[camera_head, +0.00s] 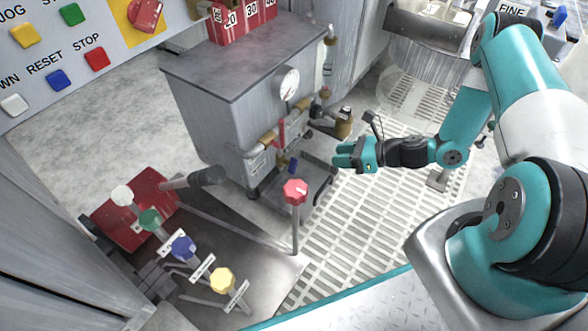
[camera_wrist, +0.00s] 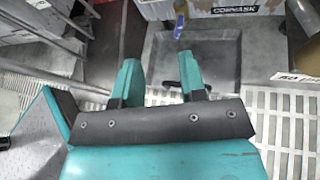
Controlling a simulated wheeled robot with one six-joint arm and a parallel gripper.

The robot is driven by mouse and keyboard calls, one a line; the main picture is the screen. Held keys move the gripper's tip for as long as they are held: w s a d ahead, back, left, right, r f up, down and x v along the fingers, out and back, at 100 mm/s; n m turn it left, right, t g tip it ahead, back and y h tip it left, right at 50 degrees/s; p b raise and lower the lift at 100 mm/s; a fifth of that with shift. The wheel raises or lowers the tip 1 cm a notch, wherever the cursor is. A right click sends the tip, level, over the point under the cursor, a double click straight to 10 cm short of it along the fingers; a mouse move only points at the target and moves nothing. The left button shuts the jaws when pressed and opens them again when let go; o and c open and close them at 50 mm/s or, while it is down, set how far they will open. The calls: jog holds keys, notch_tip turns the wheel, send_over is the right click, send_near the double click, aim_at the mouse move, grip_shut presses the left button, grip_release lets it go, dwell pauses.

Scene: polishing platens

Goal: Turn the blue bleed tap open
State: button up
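The blue bleed tap appears to be the small blue handle (camera_head: 292,166) low at the front of the grey cabinet, below the brass pipe. In the wrist view a blue handle (camera_wrist: 179,26) stands beyond the fingertips, slightly right of the gap between them, above a grey tray. My gripper (camera_head: 343,155) is to the right of the tap in the head view, apart from it. In the wrist view its two teal fingers (camera_wrist: 158,68) are spread with nothing between them. The tap's body is too small to make out.
A red knob on a post (camera_head: 295,191) stands in front of the tap. The brass pipe (camera_head: 268,141), red lever (camera_head: 281,132) and gauge (camera_head: 286,82) sit on the cabinet (camera_head: 217,110). A drip tray (camera_head: 316,178) lies below. Coloured knobs, one blue (camera_head: 183,247), stand at lower left.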

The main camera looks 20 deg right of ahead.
aim_at(297, 165)
notch_tip(297, 165, down, 4)
jog(key=s+d+f+m+t, duration=0.1)
jog(key=m+t, duration=0.1)
jog(key=m, duration=0.2)
jog(key=shift+m+h, duration=0.4)
jog(key=shift+h, duration=0.1)
jog(key=shift+f+b+x, duration=0.1)
jog(key=shift+b+x, duration=2.2)
jog(key=shift+x, duration=1.9)
jog(key=shift+f+b+x, duration=0.15)
jog(key=shift+b+x, duration=2.15)
jog(key=shift+x, duration=1.85)
grip_shut()
